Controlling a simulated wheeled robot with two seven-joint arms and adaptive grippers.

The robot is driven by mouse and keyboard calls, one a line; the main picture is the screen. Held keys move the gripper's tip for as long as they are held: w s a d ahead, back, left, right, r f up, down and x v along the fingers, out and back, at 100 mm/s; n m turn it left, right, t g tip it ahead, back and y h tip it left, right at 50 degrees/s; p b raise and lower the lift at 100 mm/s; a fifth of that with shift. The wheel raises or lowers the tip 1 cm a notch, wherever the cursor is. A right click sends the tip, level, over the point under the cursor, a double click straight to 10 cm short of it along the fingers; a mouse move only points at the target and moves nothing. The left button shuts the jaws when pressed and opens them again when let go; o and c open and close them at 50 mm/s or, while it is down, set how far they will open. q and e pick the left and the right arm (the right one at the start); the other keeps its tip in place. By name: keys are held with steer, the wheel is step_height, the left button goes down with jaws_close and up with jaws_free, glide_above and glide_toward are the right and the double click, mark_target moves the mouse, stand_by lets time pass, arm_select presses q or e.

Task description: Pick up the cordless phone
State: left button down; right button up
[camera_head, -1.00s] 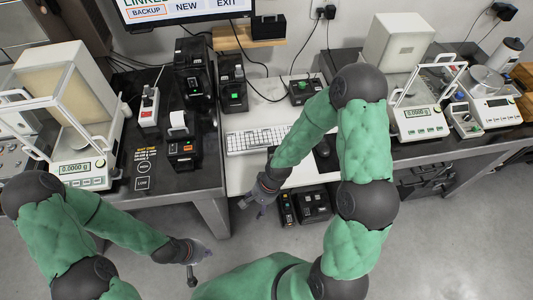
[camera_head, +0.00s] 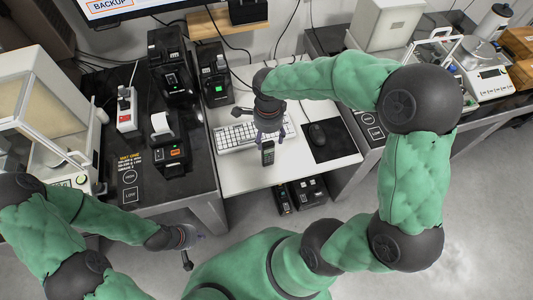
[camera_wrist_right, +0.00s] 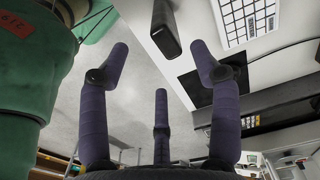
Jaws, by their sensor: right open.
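The cordless phone (camera_head: 268,153) is a slim dark handset at the front part of the white desk, just below my right gripper (camera_head: 269,132). In the right wrist view the phone (camera_wrist_right: 166,28) shows at the top, beyond the fingertips and not between them. My right gripper's purple fingers (camera_wrist_right: 160,65) are spread open and empty. My left gripper (camera_head: 198,241) hangs low at the front left, away from the desk and phone; its fingers are too small to judge.
A black printer (camera_head: 168,152) stands on the dark table at left. Black devices (camera_head: 308,192) sit under the desk's front edge.

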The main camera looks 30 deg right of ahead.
mark_target(268, 146)
step_height(268, 146, down, 5)
steer(key=shift+f+b, duration=0.1)
steer(key=shift+b, duration=0.6)
step_height(268, 146, down, 5)
steer(key=shift+w+d+r+b, duration=0.1)
steer(key=shift+d+b, duration=0.05)
steer(key=shift+b, duration=0.85)
jaws_close()
